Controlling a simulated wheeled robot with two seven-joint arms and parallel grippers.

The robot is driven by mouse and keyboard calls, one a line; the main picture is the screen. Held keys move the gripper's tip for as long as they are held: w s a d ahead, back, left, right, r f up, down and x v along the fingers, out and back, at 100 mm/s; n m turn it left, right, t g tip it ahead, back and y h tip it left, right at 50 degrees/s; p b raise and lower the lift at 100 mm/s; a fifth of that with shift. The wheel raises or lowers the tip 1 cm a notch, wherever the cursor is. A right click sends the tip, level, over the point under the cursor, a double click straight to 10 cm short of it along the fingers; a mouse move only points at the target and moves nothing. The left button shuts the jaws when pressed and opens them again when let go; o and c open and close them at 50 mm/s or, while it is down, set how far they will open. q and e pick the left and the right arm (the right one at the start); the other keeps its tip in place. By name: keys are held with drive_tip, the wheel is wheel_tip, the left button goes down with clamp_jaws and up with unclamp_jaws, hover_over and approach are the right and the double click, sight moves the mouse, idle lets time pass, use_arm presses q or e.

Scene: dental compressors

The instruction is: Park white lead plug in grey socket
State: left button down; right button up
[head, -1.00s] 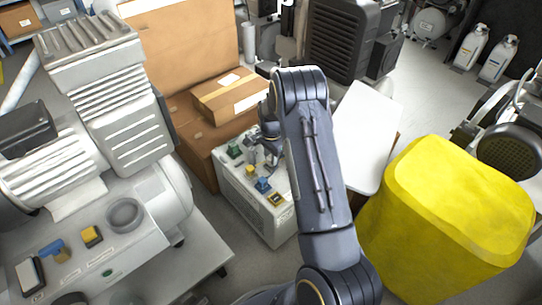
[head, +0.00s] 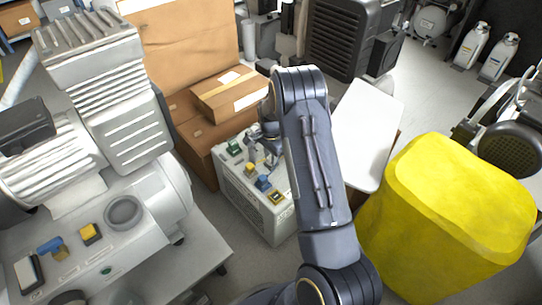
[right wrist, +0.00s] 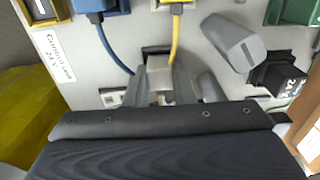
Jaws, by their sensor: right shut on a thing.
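My right gripper (head: 270,158) reaches down over the top panel of the small white unit (head: 260,222) in the head view. In the right wrist view its fingers (right wrist: 178,88) are shut on a pale block, which I take to be the white lead plug (right wrist: 160,72). The plug is at a dark-edged opening (right wrist: 155,50) in the panel, perhaps the grey socket. The fingers hide much of it, so I cannot tell how deep the plug sits. A yellow lead (right wrist: 175,42) runs down behind the plug. My left gripper is not in view.
Near the fingers are a blue connector (right wrist: 95,5) with a blue lead, a grey lever-like part (right wrist: 232,42), a black block (right wrist: 277,80) and a green housing (right wrist: 296,10). Cardboard boxes (head: 228,95) stand behind the unit, and a yellow cover (head: 450,205) is at right.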

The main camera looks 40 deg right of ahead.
drive_tip(key=shift+f, duration=0.2)
drive_tip(key=o, duration=1)
drive_tip(key=shift+o, duration=0.6)
drive_tip(key=shift+o, duration=1.2)
wheel_tip(320, 180, up, 7)
drive_tip(key=p, duration=0.5)
drive_tip(key=shift+r, duration=0.1)
